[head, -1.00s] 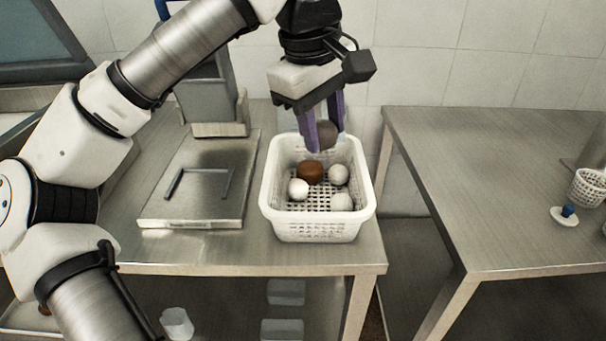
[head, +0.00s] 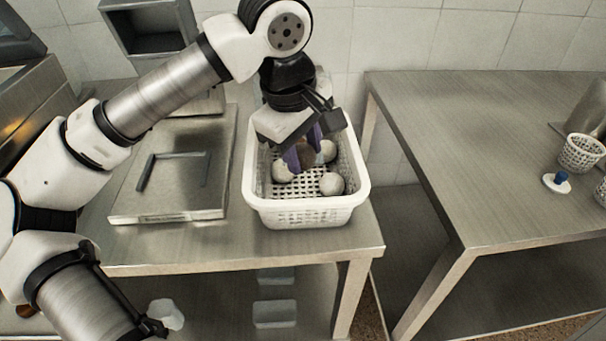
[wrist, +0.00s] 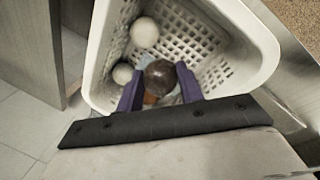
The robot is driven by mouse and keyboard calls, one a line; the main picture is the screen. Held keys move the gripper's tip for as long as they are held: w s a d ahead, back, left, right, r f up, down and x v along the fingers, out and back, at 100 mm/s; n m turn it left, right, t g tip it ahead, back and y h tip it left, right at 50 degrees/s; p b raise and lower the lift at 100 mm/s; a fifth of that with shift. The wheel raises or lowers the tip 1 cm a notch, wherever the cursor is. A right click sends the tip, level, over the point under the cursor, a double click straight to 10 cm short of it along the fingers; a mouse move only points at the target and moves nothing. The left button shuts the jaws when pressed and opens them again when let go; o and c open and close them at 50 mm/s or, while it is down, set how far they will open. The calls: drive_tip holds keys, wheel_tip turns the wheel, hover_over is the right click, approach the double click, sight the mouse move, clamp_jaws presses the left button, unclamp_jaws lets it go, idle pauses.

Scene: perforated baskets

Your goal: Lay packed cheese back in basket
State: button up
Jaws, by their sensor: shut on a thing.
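My gripper (head: 302,158) is inside the white perforated basket (head: 307,215), pointing down, with purple fingers shut on a dark brown round packed cheese (wrist: 160,76). The cheese sits between the fingertips (wrist: 160,88) in the wrist view. In the head view the fingers partly hide it. Pale round cheeses lie in the basket around the gripper, one at the front right (head: 332,184) and one at the left (head: 282,170). An orange-brown piece (wrist: 150,99) shows beneath the held cheese. I cannot tell whether the held cheese touches what is below.
The basket stands on a steel table (head: 240,245), right of a flat scale plate (head: 170,190). Another steel table (head: 470,150) stands to the right across a gap, with a small perforated basket (head: 580,153) on it. The tiled wall is behind.

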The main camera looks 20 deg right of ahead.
drive_tip(key=shift+s+a+x, duration=0.1)
drive_tip(key=shift+a+x, duration=0.1)
drive_tip(key=shift+x, duration=0.75)
drive_tip(key=shift+s+a+x, duration=0.1)
drive_tip(key=shift+a+x, duration=0.1)
drive_tip(key=shift+x, duration=0.75)
drive_tip(key=shift+s+a+x, duration=0.1)
drive_tip(key=shift+a+x, duration=0.1)
drive_tip(key=shift+x, duration=0.7)
drive_tip(key=shift+f, duration=0.3)
drive_tip(key=o, duration=1)
drive_tip(key=shift+o, duration=0.2)
drive_tip(key=v, duration=1.2)
drive_tip(key=shift+r, duration=0.2)
drive_tip(key=shift+w+d, duration=0.1)
